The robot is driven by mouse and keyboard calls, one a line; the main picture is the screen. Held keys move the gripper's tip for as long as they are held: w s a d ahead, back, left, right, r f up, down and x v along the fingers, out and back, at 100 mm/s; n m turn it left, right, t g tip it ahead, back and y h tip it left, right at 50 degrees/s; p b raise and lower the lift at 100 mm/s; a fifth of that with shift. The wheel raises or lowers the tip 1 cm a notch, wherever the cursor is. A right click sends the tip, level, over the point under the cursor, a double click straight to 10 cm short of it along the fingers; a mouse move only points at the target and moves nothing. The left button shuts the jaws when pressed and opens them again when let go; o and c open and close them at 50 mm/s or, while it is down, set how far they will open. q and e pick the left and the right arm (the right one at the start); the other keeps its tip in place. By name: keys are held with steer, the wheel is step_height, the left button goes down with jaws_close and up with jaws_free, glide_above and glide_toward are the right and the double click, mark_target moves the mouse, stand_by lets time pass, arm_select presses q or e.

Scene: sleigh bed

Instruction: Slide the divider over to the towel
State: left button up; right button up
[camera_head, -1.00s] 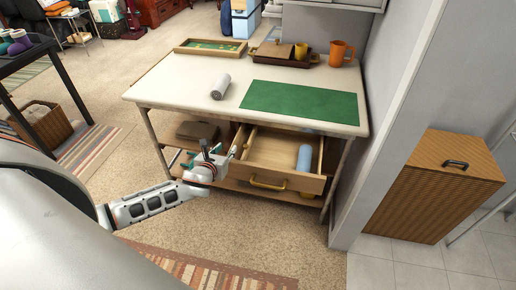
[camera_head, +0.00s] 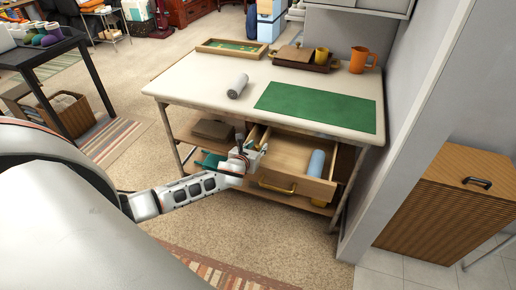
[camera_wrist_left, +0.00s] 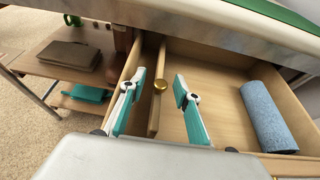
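The open wooden drawer (camera_head: 297,191) holds the divider and a rolled blue towel. My right gripper is not in view.
The tabletop (camera_head: 200,80) overhangs the drawer and carries a grey roll (camera_head: 238,86) and a green mat (camera_head: 315,107). A brown folded item (camera_head: 213,130) lies on the shelf left of the drawer. A grey wall stands close on the right.

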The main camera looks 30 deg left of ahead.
arm_select(q)
steer(key=shift+w, duration=0.25)
jaws_close()
steer(key=w+d, duration=0.1)
steer(key=d, duration=0.4)
steer(key=w+d+p, duration=0.1)
steer(key=d, duration=0.4)
steer(key=w+d+p, duration=0.1)
steer(key=d, duration=0.4)
steer(key=shift+w+d, duration=0.15)
steer(key=shift+w, duration=0.2)
steer(key=shift+w+d+f, duration=0.1)
steer(key=shift+d, duration=0.55)
jaws_free()
